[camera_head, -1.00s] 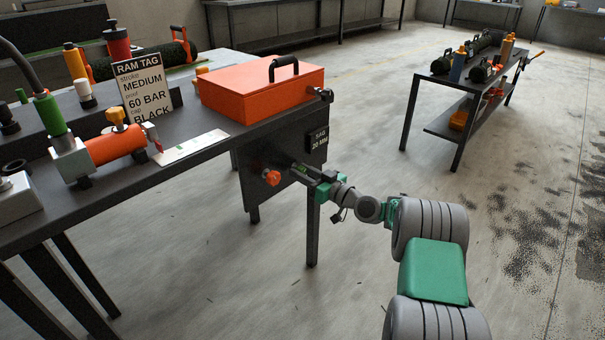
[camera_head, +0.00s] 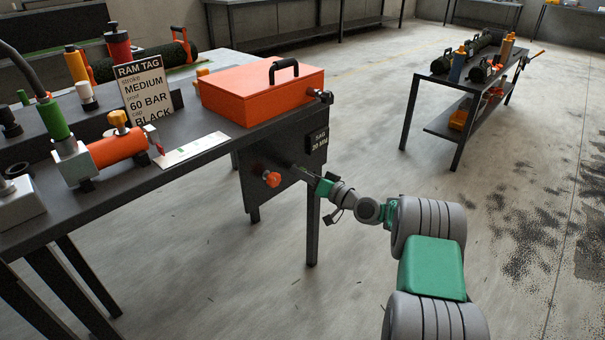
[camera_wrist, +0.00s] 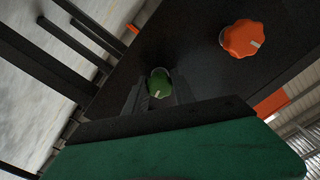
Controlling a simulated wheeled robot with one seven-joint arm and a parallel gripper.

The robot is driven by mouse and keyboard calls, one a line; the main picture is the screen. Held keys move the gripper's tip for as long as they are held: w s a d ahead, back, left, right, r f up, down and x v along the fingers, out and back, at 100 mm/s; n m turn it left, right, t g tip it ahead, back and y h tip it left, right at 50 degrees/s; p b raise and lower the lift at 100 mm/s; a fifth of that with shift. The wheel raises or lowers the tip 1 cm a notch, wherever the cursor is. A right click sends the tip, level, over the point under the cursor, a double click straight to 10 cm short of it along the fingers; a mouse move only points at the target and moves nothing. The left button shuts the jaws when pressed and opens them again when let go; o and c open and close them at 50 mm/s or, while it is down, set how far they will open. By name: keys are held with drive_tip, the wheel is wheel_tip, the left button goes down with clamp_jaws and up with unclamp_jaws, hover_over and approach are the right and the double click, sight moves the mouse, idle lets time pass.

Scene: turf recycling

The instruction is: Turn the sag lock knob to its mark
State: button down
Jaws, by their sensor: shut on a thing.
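A small green knob (camera_wrist: 160,80) with a pale mark on its face is on the dark panel (camera_head: 252,200) under the table's end. My gripper (camera_wrist: 158,92) is shut on this knob, one finger on either side. In the head view my gripper (camera_head: 300,171) reaches the panel from the right, and the knob is hard to make out there. An orange knob (camera_head: 272,179) is on the same panel, apart from my gripper. It also shows at the upper right of the wrist view (camera_wrist: 242,39), with a pale mark. A plate reading "SAG 20 MM" (camera_head: 319,141) is above.
An orange case (camera_head: 262,93) with a black handle lies on the table above the panel. A "RAM TAG" card (camera_head: 141,90) and an orange cylinder (camera_head: 115,147) are to the left. Table legs stand close by. The floor (camera_head: 370,90) toward the far trolley (camera_head: 470,90) is clear.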

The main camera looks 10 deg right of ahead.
idle(0.3)
drive_tip(key=c, duration=1.1)
unclamp_jaws()
drive_tip(key=shift+o, duration=0.2)
drive_tip(key=p+v, duration=0.1)
drive_tip(key=v, duration=0.7)
